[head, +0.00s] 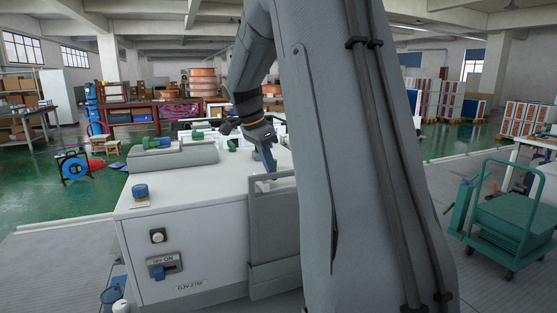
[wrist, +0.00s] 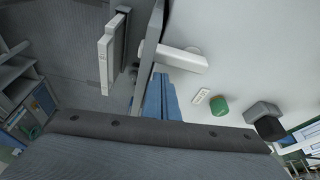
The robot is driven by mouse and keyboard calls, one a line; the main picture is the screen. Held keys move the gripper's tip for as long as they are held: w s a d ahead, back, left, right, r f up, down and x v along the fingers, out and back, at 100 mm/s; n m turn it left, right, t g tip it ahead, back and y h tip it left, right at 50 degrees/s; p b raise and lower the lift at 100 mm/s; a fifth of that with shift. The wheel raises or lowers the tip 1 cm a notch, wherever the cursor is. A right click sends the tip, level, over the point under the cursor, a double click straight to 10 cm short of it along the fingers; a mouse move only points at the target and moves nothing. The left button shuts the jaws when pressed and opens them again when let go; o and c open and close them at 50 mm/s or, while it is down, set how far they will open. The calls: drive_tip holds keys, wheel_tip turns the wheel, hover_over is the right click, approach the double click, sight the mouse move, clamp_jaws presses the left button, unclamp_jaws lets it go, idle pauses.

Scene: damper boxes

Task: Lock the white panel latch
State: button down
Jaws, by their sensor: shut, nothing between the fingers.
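The white cabinet (head: 200,225) stands in front of me, with a flat white top. In the wrist view, a short white bar (wrist: 182,59) lies on the white top (wrist: 235,60) beside the edge of an upright grey panel. It may be the panel latch; I cannot tell its locked state. My gripper (head: 268,160) points down at the cabinet's right edge. Its blue fingers are shut and empty, and in the wrist view the fingertips (wrist: 165,80) are close to the white bar. I cannot tell whether they touch. My arm hides the right part of the cabinet in the head view.
A grey panel (head: 273,240) covers the cabinet's right side. A blue knob (head: 140,190) and a green knob (wrist: 219,105) stand on top. A green trolley (head: 505,225) stands at right.

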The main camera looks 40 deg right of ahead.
drive_tip(key=shift+a, duration=0.35)
drive_tip(key=shift+w+a+f+b, duration=0.15)
drive_tip(key=shift+a+b, duration=0.55)
drive_tip(key=shift+b, duration=0.1)
drive_tip(key=shift+a, duration=0.1)
drive_tip(key=shift+d, duration=0.5)
drive_tip(key=d, duration=0.1)
drive_tip(key=s+d, duration=0.1)
drive_tip(key=d, duration=0.1)
drive_tip(key=shift+d, duration=0.2)
drive_tip(key=b+v, duration=0.2)
drive_tip(key=v, duration=0.8)
drive_tip(key=shift+w+b, duration=0.2)
drive_tip(key=shift+b, duration=0.15)
drive_tip(key=shift+d, duration=0.15)
